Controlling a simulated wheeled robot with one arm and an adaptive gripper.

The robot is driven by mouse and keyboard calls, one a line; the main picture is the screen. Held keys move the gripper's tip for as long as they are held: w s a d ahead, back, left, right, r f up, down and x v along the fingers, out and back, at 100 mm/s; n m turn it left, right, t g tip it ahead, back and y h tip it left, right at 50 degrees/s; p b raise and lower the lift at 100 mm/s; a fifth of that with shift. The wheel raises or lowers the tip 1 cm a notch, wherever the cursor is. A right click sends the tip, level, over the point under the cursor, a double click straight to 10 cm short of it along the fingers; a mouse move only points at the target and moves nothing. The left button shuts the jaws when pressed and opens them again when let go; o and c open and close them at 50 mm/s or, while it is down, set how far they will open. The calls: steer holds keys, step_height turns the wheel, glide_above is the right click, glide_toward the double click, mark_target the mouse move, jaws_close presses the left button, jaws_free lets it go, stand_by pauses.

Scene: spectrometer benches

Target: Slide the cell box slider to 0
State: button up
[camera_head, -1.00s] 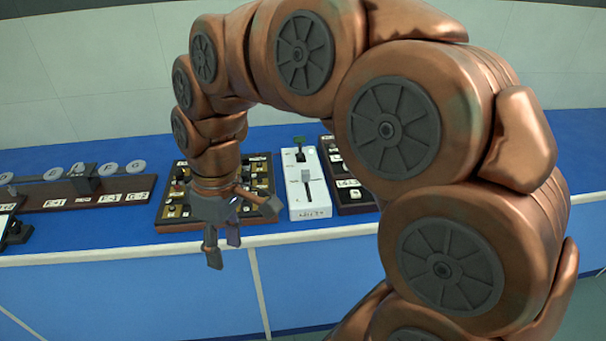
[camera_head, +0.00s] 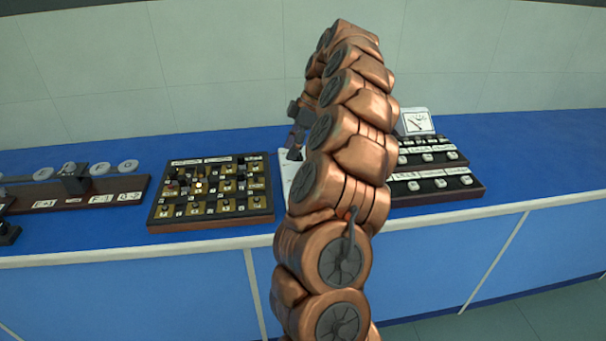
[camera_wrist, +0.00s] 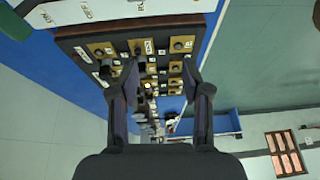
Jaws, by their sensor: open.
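The white box that carries a slider is almost wholly hidden behind my arm in the head view. Only its left edge (camera_head: 286,182) shows, to the right of the dark board. Its slider knob and scale are hidden, so I cannot read the setting. My gripper (camera_head: 296,143) is over the bench near the far part of that box, partly covered by my own arm. In the wrist view my gripper (camera_wrist: 160,78) has its two fingers wide apart with nothing held between them. A pale labelled surface (camera_wrist: 100,10) lies at the top left there; I cannot tell whether it is the box.
A dark board with several knobs and labels (camera_head: 213,208) stands left of the box; it also shows beyond the fingers (camera_wrist: 80,35). A stepped dark console (camera_head: 440,193) with a dial panel (camera_head: 417,122) is right. A rail with discs (camera_head: 105,190) is far left.

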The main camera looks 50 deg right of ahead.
steer(key=s+d+f, duration=0.2)
steer(key=d+f, duration=0.1)
steer(key=d, duration=0.3)
steer(key=shift+p+x, duration=0.8)
steer(key=shift+x, duration=2.95)
steer(key=shift+w+d, duration=0.1)
jaws_close()
